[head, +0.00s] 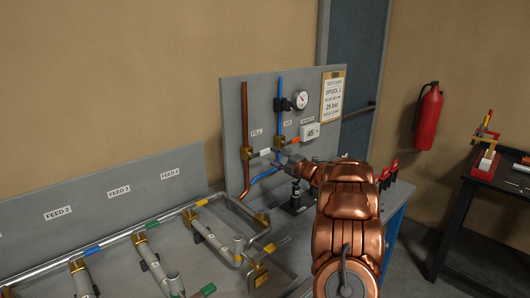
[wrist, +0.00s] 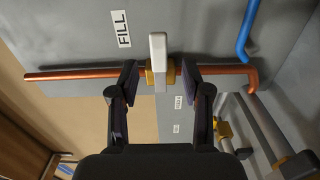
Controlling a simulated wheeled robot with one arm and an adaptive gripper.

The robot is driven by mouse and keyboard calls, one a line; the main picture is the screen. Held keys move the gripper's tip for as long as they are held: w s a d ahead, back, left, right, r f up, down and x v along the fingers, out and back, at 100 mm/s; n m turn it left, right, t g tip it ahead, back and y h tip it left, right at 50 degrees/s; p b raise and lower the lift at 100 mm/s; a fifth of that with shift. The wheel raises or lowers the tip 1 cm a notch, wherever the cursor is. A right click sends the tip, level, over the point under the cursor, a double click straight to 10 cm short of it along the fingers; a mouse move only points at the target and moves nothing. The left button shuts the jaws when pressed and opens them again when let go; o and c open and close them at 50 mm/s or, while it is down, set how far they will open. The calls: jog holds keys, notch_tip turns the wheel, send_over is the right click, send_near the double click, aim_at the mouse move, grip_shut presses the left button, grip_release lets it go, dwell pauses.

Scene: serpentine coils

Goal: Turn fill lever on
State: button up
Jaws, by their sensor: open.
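The fill lever shows as a pale grey-white handle in the wrist view (wrist: 158,48) and in the head view (head: 265,152). It sits on a brass valve (wrist: 160,78) on the copper pipe (wrist: 75,75), near the FILL label (wrist: 122,29). The lever stands crosswise to the pipe. My gripper (wrist: 160,75) is open, its two dark fingers on either side of the valve and the lever's base. I cannot tell whether either finger touches. In the head view my gripper (head: 284,162) is just right of the lever, partly hidden by my wrist.
A blue pipe (head: 280,100) with an orange-handled valve (head: 291,140) runs right of the copper pipe. A gauge (head: 300,99), a small display (head: 310,132) and a test card (head: 333,96) are on the panel. Feed pipes (head: 150,225) lie on the bench at left.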

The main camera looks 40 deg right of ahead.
aim_at(266, 152)
jog(key=shift+w+p, duration=1.2)
jog(key=shift+w, duration=2)
grip_shut()
jog(key=shift+a, duration=0.1)
